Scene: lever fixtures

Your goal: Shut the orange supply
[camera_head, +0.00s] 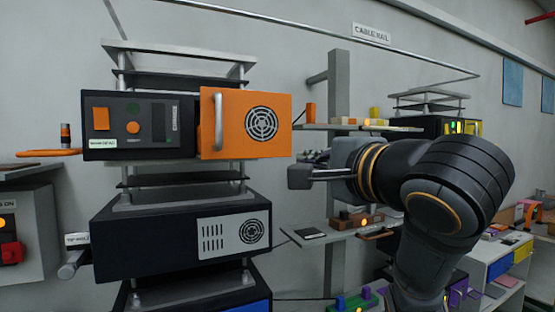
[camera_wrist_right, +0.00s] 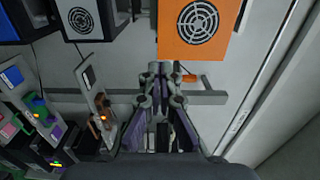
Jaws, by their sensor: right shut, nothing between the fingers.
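The orange supply has a square orange front (camera_head: 240,130) with a round vent grille and a grey upright handle (camera_head: 218,120) at its left edge. It sits in the right part of a dark unit (camera_head: 135,125) and appears to stand out from it. The orange front also shows at the top of the right wrist view (camera_wrist_right: 175,45). My right gripper (camera_head: 298,177) is shut and empty, just right of and below the orange front's lower right corner. In the right wrist view its fingertips (camera_wrist_right: 160,69) show beside the orange front's edge; contact cannot be told. My left gripper is out of view.
A dark unit with a grey vented panel (camera_head: 232,238) sits below. Shelves with small coloured items (camera_head: 360,124) stand behind my right arm. A grey box with a red knob (camera_head: 12,252) is at far left. Open space lies right of the orange front.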

